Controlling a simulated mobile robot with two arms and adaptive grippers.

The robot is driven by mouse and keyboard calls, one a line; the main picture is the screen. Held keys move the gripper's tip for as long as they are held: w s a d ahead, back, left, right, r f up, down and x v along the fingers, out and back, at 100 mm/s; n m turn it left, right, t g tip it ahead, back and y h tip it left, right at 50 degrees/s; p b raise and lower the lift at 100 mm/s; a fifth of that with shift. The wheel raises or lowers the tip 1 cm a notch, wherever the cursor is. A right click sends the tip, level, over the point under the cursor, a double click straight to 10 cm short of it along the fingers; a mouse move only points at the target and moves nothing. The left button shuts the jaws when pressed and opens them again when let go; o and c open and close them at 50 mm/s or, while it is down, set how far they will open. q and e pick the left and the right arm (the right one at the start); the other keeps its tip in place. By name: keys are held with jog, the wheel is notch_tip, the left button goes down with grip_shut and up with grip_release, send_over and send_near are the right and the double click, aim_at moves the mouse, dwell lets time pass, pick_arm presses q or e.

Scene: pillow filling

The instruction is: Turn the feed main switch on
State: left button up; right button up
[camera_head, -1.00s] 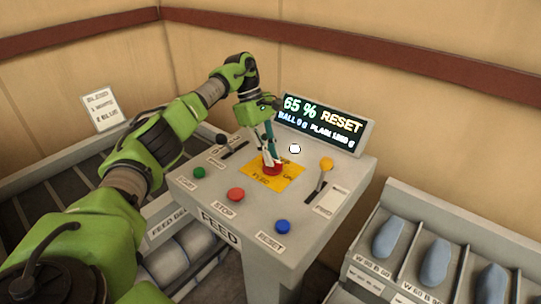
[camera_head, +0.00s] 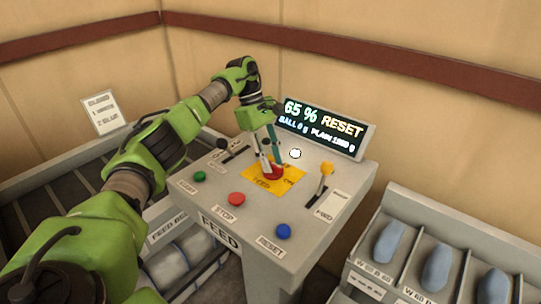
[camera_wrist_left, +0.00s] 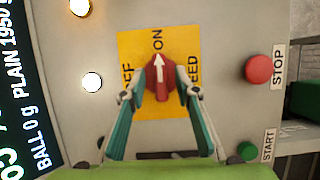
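The feed main switch is a red rotary knob (camera_wrist_left: 160,78) with a white arrow on a yellow plate (camera_wrist_left: 135,48). In the left wrist view its arrow points at the word ON. In the head view the knob (camera_head: 275,173) is partly hidden by the fingers. My right gripper is in neither view.
The panel holds a green START button (camera_head: 199,176), a red STOP button (camera_head: 236,199), a blue RESET button (camera_head: 284,231), a yellow-knobbed lever (camera_head: 326,169) and a black-knobbed lever (camera_head: 222,142). A display (camera_head: 320,128) reads 65 % RESET. Bins (camera_head: 430,265) stand at right.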

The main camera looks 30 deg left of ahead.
pick_arm(q)
jog(key=v, duration=1.2)
jog(key=shift+d, duration=0.1)
